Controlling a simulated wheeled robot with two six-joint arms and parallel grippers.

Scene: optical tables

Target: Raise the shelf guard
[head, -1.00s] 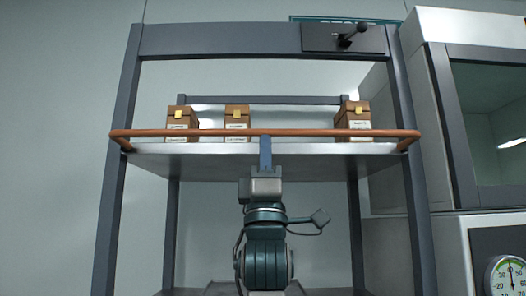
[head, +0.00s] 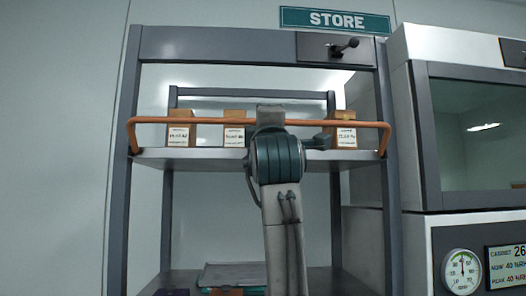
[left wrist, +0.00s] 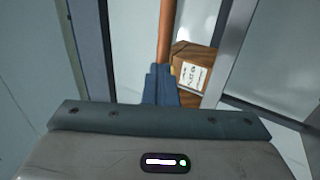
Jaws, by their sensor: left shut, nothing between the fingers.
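The shelf guard is an orange bar (head: 205,120) across the front of the upper shelf, with bent ends reaching back down to the posts. It stands clear above the shelf edge, level with the upper part of the boxes. My left gripper (head: 270,112) is at the middle of the bar; its fingers are hidden behind its own body in the head view. In the left wrist view the blue fingers (left wrist: 163,75) are shut, right by the orange bar (left wrist: 166,35). Whether they touch it I cannot tell. My right gripper is not in view.
Three brown boxes stand on the upper shelf (head: 205,158) behind the bar: left (head: 181,130), middle (head: 234,132) and right (head: 343,131). A dark panel with a lever (head: 345,47) is on the rack's top beam. A cabinet (head: 470,130) stands close on the right.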

